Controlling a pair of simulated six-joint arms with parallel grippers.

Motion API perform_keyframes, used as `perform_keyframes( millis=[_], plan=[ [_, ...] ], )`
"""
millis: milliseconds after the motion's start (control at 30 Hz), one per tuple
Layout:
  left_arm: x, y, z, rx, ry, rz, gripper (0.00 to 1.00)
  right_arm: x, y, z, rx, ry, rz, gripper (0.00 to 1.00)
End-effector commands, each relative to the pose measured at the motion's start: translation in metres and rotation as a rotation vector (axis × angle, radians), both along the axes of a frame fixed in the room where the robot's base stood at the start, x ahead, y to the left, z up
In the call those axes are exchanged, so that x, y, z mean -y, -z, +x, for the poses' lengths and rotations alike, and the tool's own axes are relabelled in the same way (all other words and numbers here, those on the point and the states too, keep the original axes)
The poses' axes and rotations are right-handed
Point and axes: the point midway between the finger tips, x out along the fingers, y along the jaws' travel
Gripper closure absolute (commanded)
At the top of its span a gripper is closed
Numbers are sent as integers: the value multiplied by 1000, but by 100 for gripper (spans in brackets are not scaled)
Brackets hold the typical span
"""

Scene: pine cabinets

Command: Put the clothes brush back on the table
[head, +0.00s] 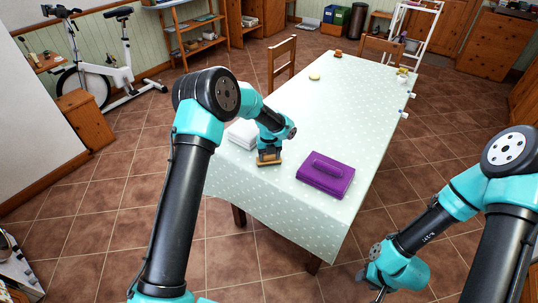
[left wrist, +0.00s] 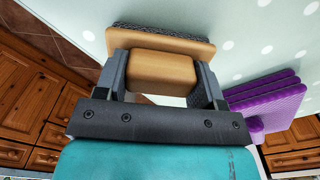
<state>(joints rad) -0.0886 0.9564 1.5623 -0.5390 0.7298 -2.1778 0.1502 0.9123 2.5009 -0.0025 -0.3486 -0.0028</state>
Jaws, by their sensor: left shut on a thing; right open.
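The clothes brush (head: 269,161) has a tan wooden body with a dark bristle side. It is at the near left part of the table (head: 330,110), which has a pale green dotted cloth. My left gripper (head: 268,150) is shut on the brush's wooden block, which shows between the two fingers in the left wrist view (left wrist: 160,72). The brush is very close to the cloth; I cannot tell whether it touches. My right gripper (head: 376,290) is low at the right, off the table, and open; its fingertips are small and partly cut off.
A purple folded item (head: 325,174) lies right of the brush, and a white folded stack (head: 242,133) lies behind it to the left. Chairs (head: 282,64) stand along the table. The table's middle is clear.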

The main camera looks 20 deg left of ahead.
Motion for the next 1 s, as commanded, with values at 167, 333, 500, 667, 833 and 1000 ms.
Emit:
perform_keyframes(
  millis=[167,333,500,667,833,1000],
  plan=[
    [0,1,0,0,0,0,26,0,0,0,0,0,0,57],
    [0,1,0,0,0,0,12,0,0,0,0,0,0,57],
    [0,1,0,0,0,0,12,0,0,0,0,0,0,57],
    [0,-3,0,0,0,0,12,0,0,0,0,0,0,57],
    [0,-20,1,3,-1,0,12,0,0,0,0,0,0,57],
    [0,-49,1,4,0,0,12,0,0,0,0,0,0,57]
  ],
)
